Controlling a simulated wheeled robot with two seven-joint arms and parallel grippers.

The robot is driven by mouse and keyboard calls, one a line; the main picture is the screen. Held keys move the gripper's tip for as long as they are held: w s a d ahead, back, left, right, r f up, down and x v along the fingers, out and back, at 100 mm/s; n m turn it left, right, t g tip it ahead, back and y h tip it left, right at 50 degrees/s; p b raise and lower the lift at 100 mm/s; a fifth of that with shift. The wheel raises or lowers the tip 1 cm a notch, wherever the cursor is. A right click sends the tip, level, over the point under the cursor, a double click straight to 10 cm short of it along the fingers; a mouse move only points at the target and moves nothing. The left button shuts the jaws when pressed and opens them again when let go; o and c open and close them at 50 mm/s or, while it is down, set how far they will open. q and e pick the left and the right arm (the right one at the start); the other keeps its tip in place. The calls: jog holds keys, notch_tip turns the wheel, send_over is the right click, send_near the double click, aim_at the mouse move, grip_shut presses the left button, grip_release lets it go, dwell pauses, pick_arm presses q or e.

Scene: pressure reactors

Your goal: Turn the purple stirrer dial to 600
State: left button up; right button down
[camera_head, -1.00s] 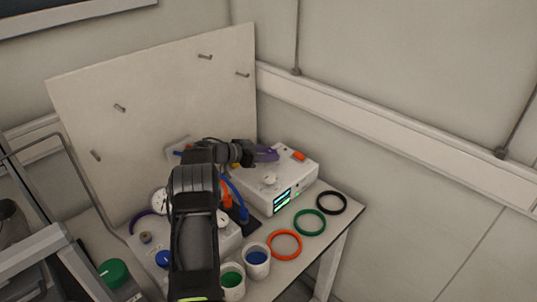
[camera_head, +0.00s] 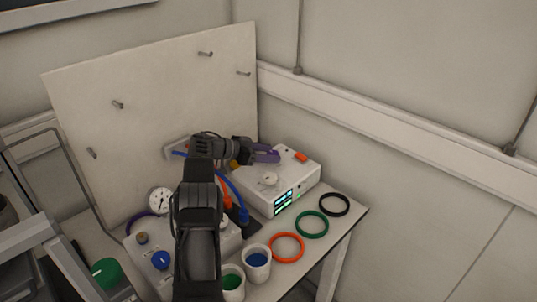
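The white stirrer box (camera_head: 305,178) stands on the table with a lit screen (camera_head: 284,201) on its front; the digits are too small to read. A purple part (camera_head: 264,153) shows at the back of its top, right at the tip of my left gripper (camera_head: 254,151). I cannot tell whether this purple part is the dial or part of the gripper, and the contact is unclear. My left arm rises from the bottom and bends right over the table. Its finger gap cannot be made out. My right gripper is out of view.
A pale knob (camera_head: 270,179) and an orange switch (camera_head: 301,157) sit on the box. Black (camera_head: 334,204), green (camera_head: 312,224) and orange (camera_head: 287,247) rings lie in front, beside a cup with blue contents (camera_head: 257,265). A pegboard (camera_head: 150,110) stands behind.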

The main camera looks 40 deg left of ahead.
pick_arm(q)
jog(key=shift+o, duration=0.7)
jog(key=b+v, duration=0.1)
jog(key=v, duration=0.6)
jog(key=shift+s+a, duration=0.15)
jog(key=shift+s, duration=0.15)
jog(key=shift+r, duration=0.1)
